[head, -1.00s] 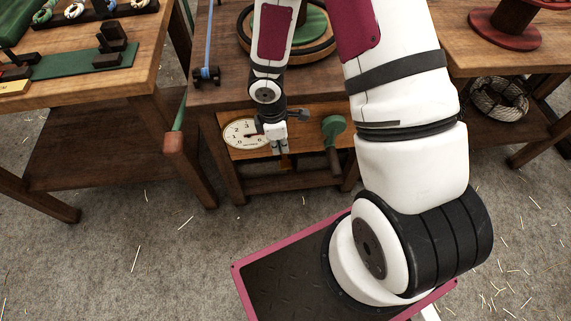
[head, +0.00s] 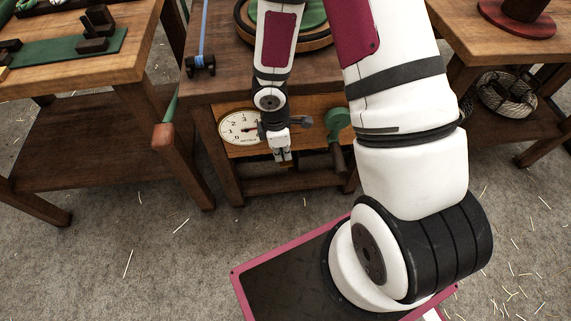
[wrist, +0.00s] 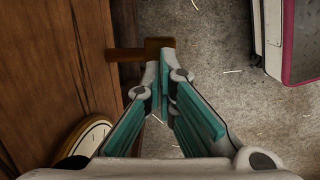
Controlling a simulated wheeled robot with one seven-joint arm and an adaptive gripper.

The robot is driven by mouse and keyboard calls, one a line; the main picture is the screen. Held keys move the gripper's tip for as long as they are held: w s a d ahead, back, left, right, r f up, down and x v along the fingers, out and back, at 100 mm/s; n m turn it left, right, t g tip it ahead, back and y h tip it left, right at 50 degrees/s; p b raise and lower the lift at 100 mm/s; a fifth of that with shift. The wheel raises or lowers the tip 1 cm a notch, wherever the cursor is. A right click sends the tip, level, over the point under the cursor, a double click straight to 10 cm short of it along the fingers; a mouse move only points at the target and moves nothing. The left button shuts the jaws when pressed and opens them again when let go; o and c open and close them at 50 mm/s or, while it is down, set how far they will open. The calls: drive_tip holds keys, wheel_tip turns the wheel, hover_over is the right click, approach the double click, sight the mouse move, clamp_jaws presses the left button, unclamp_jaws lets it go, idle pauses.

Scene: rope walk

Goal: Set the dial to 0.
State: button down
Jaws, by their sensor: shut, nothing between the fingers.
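The round cream dial (head: 238,127) with dark numerals is on the front of the middle wooden bench. Its numerals 1 to 4 can be made out in the head view; its right side is partly hidden by my arm, and the pointer reading is unclear. Only the dial's edge shows at lower left in the wrist view (wrist: 86,140). My gripper (head: 283,156) is shut and empty, in front of the panel, to the right of and below the dial. In the wrist view a brown wooden T-shaped knob (wrist: 143,52) sticks out from the bench just past my fingertips (wrist: 165,68); contact cannot be told.
A green crank (head: 337,122) with a dark handle is on the panel to the right. A left bench (head: 120,65) and a right bench (head: 465,70) flank the middle one. A coiled rope (head: 503,95) lies on the right bench's shelf. Straw-littered floor is open in front.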

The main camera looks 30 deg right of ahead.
drive_tip(key=shift+d+f+b, duration=0.1)
drive_tip(key=shift+f+b, duration=0.2)
drive_tip(key=shift+f, duration=0.35)
wheel_tip(320, 180, down, 3)
drive_tip(key=b, duration=0.3)
drive_tip(key=shift+f, duration=0.1)
drive_tip(key=shift+r, duration=0.35)
drive_tip(key=shift+w+a+r+p, duration=0.15)
drive_tip(key=shift+a+p, duration=0.1)
drive_tip(key=shift+a, duration=0.25)
drive_tip(key=shift+w+a+r+p, duration=0.15)
drive_tip(key=shift+a+r+p, duration=0.1)
drive_tip(key=shift+a, duration=0.2)
drive_tip(key=shift+w+a+r+p, duration=0.15)
drive_tip(key=shift+a+p, duration=0.1)
drive_tip(key=shift+a, duration=0.25)
wheel_tip(320, 180, up, 12)
drive_tip(key=a, duration=0.1)
drive_tip(key=shift+w, duration=0.2)
